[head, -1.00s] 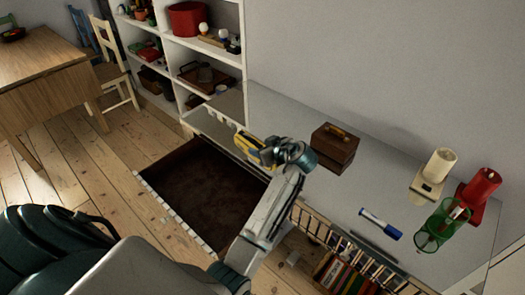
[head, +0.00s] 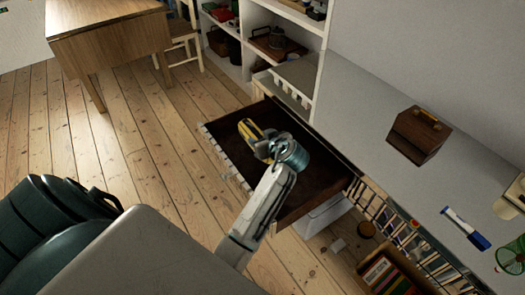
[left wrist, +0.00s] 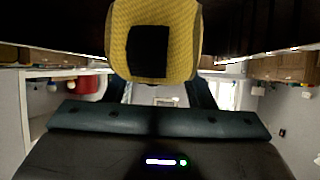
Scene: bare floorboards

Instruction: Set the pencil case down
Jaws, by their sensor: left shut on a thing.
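The pencil case is yellow with a dark patch. In the head view the pencil case (head: 250,130) sits at the end of my left arm, over the open drawer. In the left wrist view the pencil case (left wrist: 184,30) fills the top middle, between the two dark fingers. My left gripper (head: 262,142) is shut on it. The open drawer (head: 318,178) has a dark brown inside and looks empty where I can see it. Whether the case touches the drawer floor I cannot tell. My right gripper is not in view.
A grey-topped cabinet (head: 375,85) stands right of the drawer. On it are a brown wooden box (head: 418,133), a blue-and-white marker (head: 466,228) and a green wire holder (head: 511,259). A white shelf (head: 262,20) stands behind. Floorboards (head: 120,140) are bare on the left.

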